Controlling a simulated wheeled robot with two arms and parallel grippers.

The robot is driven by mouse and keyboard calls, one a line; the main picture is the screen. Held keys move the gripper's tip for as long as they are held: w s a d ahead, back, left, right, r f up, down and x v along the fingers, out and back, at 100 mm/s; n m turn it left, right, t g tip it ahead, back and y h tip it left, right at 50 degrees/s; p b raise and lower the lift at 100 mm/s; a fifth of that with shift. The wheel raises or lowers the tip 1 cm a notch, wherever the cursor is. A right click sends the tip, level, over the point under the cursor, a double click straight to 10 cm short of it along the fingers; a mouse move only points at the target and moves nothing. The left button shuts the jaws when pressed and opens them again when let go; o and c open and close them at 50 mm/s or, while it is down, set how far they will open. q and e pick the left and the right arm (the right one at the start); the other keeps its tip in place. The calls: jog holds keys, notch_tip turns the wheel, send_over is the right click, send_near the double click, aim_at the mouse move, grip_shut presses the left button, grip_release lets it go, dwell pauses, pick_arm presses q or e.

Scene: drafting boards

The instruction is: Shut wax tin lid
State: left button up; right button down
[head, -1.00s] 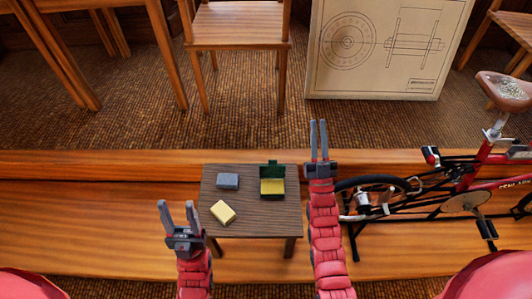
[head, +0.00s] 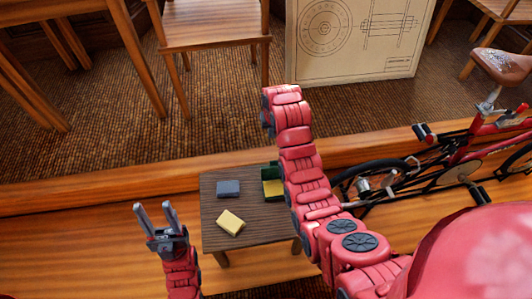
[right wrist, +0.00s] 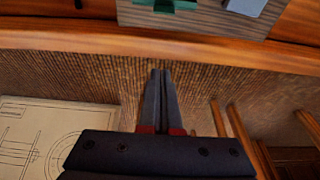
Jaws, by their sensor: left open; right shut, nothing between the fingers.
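The wax tin (head: 272,172) is green with yellow inside and sits at the right of the small dark table. Its lid stands open at the back; my right arm hides its right side. In the right wrist view the green tin (right wrist: 165,5) is cut off by the top edge. My right gripper (right wrist: 160,73) is shut and empty, apart from the tin; in the head view it is hidden at the end of the bent right arm. My left gripper (head: 153,208) is open and empty, left of the table.
A grey block (head: 228,188) and a yellow block (head: 231,222) lie on the table (head: 215,204). A red bicycle (head: 455,160) stands to the right. A wooden step edge (head: 130,179) runs behind the table. A chair (head: 216,25) and a drawing board (head: 360,40) stand beyond.

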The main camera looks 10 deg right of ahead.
jog(key=p, duration=0.3)
send_over(274, 169)
jog(key=w, duration=0.2)
notch_tip(274, 169, down, 9)
jog(key=shift+r+g, duration=0.2)
jog(key=shift+g, duration=0.2)
jog(key=shift+s+a+f, duration=0.1)
dwell(0.4)
